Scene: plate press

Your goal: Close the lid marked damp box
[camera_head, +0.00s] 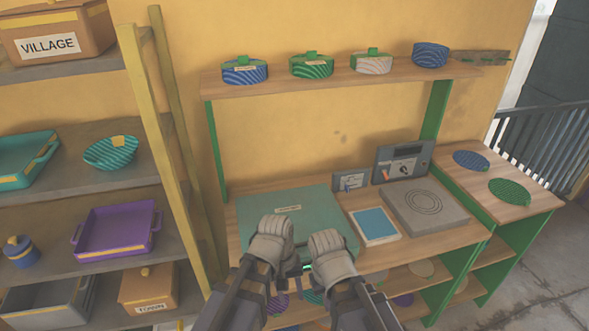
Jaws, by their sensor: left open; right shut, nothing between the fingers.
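A flat teal panel (311,202) lies on the wooden workbench, with a small pale label (288,209) too small to read. It may be the damp box lid; I cannot tell for sure, nor whether there is a gap under it. My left gripper (275,228) is open in front of the panel and overlaps its front part in the picture. My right gripper (326,241) is shut and empty beside it, over the panel's front right part. The grippers hide part of the panel's front edge. Whether either touches it is unclear.
Right of the panel are a blue-topped tray (374,222) and a grey slab with rings (424,203). A control box (403,160) stands behind. Round boxes (311,66) line the upper shelf. A storage rack (148,110) stands left; a side table (488,205) holds two patterned discs.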

